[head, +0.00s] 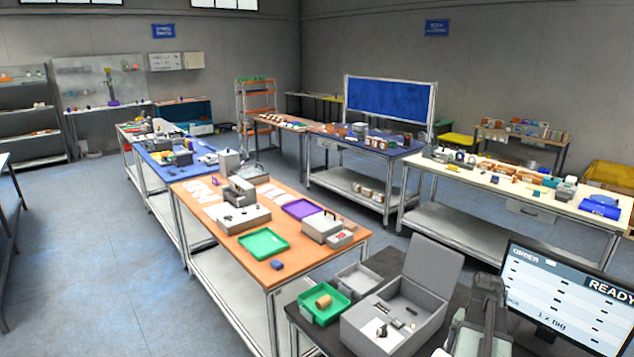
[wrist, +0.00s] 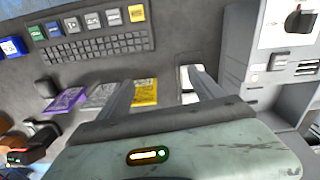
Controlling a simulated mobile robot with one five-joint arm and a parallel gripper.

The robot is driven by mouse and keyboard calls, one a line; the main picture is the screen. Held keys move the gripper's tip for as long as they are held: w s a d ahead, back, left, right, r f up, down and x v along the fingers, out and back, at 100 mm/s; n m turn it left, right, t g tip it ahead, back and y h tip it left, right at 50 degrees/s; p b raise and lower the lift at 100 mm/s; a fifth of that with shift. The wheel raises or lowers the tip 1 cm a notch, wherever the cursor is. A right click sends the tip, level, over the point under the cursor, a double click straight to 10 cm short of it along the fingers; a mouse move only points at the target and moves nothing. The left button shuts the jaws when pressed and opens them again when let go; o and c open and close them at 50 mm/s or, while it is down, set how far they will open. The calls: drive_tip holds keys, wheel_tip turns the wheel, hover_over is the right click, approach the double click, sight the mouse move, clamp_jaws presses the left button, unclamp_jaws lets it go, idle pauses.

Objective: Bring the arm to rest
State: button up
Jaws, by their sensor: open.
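My gripper (wrist: 160,80) shows in the wrist view with its two grey fingers spread apart and nothing between them. It points over a dark worktop (wrist: 190,40). A yellow packet (wrist: 145,92) lies behind the left finger and is partly hidden by it. A purple packet (wrist: 65,102) lies further left. My arm (head: 484,310) shows at the bottom of the head view, in front of the monitor. I cannot make out the gripper's fingers there.
A keyboard (wrist: 95,45) and a grey machine (wrist: 282,75) flank the gripper in the wrist view. In the head view, a monitor (head: 570,295) stands right of my arm. An open grey case (head: 430,262) and a green tray (head: 312,308) stand left. Open floor (head: 80,270) lies far left.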

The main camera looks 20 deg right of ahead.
drive_tip(key=w+a+f+n+b, duration=0.35)
drive_tip(key=w+a, duration=0.45)
drive_tip(key=a, duration=0.5)
drive_tip(key=w+a+f+n+b, duration=0.35)
drive_tip(key=w+a, duration=0.55)
drive_tip(key=a, duration=0.5)
drive_tip(key=a+f+n+b, duration=0.1)
drive_tip(key=a+f+n, duration=0.1)
drive_tip(key=a, duration=0.7)
drive_tip(key=a+f+n+b, duration=0.2)
drive_tip(key=a+n, duration=0.2)
drive_tip(key=a, duration=0.6)
drive_tip(key=shift+s+a+b, duration=0.25)
drive_tip(key=shift+a+b, duration=0.05)
